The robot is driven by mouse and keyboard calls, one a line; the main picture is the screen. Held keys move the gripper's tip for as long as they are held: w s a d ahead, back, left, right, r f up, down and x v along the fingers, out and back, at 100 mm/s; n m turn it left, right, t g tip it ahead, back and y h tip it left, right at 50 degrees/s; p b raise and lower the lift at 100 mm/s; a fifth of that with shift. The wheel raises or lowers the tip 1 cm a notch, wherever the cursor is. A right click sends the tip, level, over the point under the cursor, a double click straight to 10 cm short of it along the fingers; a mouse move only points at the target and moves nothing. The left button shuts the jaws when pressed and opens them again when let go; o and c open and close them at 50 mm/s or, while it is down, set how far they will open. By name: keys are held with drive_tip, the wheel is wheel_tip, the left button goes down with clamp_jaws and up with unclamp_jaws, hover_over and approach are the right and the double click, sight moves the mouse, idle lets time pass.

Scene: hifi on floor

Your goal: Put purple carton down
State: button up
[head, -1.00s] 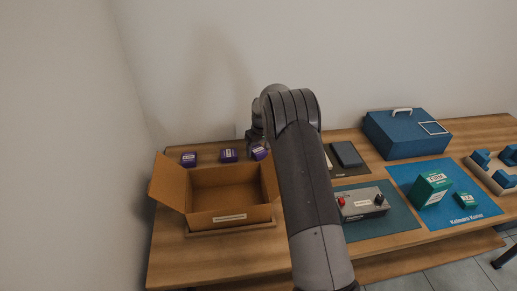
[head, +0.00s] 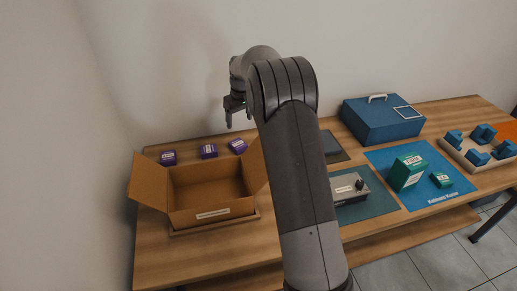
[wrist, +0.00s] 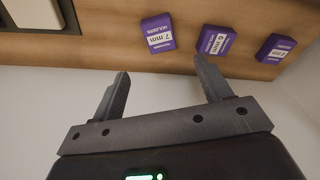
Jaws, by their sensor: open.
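Three purple cartons stand on the table behind the open brown box: left (head: 168,157), middle (head: 208,151) and right (head: 238,146). The right one sits just behind the box's right flap. My gripper (head: 238,117) is open and empty, raised above the right carton and apart from it. In the wrist view my gripper (wrist: 162,72) has its fingers spread with nothing between them. Beyond them lie a carton reading "7 mm" (wrist: 157,33), a second one (wrist: 215,40) and a third (wrist: 274,49), all on the wood.
The open cardboard box (head: 212,213) stands in front of the cartons. A grey device with a knob (head: 348,187), a blue case (head: 383,120) and green cartons (head: 406,172) on a blue mat (head: 430,204) are to the right. A wall rises behind the table.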

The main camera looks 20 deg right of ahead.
drive_tip(key=s+r+m+t, duration=0.1)
drive_tip(key=s+r, duration=0.8)
drive_tip(key=s, duration=0.3)
drive_tip(key=s+r+m+t, duration=0.1)
drive_tip(key=s+r, duration=0.8)
drive_tip(key=s, duration=0.3)
drive_tip(key=s+f+m+t, duration=0.2)
drive_tip(key=s+f, duration=0.1)
drive_tip(key=s, duration=1.9)
drive_tip(key=shift+f+h, duration=0.15)
drive_tip(key=shift+h, duration=0.15)
